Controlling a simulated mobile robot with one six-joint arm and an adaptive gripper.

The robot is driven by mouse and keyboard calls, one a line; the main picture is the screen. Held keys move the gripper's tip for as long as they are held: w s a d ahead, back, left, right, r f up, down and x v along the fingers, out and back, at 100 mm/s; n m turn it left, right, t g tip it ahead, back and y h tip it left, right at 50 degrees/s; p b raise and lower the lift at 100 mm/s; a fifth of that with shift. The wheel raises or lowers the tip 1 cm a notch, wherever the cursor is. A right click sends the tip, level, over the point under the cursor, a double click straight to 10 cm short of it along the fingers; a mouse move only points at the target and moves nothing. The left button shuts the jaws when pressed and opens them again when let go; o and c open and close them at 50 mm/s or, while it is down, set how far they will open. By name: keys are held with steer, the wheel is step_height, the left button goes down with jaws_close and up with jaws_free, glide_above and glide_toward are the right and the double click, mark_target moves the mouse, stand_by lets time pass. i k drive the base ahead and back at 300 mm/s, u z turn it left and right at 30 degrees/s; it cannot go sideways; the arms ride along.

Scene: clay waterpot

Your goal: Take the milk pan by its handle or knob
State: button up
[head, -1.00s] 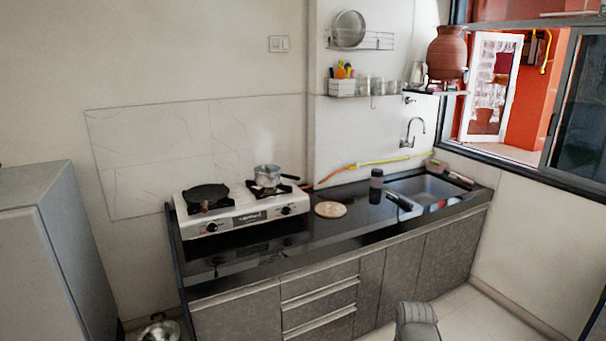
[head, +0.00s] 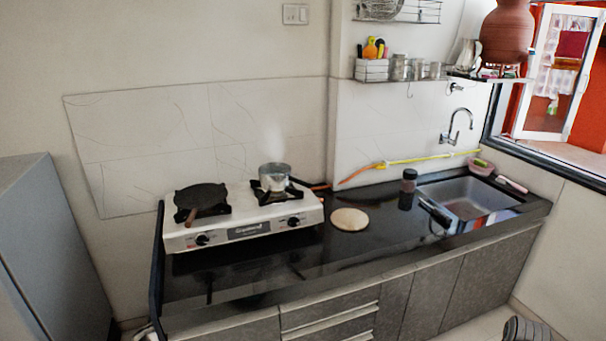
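The milk pan (head: 275,177) is a small silver metal pan. It stands upright on the right burner of the white two-burner stove (head: 243,232) in the head view. My gripper is not in the head view, and nothing is seen touching the pan.
A dark flat pan (head: 201,197) sits on the left burner. A round board (head: 349,219), a dark jar (head: 408,188) and the sink (head: 468,201) lie to the right. A shelf (head: 420,80) hangs above. The black counter front (head: 235,280) is mostly clear.

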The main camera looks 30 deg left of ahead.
mark_target(270, 181)
steer(key=u, duration=0.1)
steer(key=i, duration=0.9)
steer(key=u, duration=0.65)
steer(key=i, duration=0.6)
steer(key=u, duration=0.3)
steer(key=k, duration=0.95)
steer(key=u, duration=0.1)
steer(key=i, duration=0.55)
steer(key=u, duration=0.05)
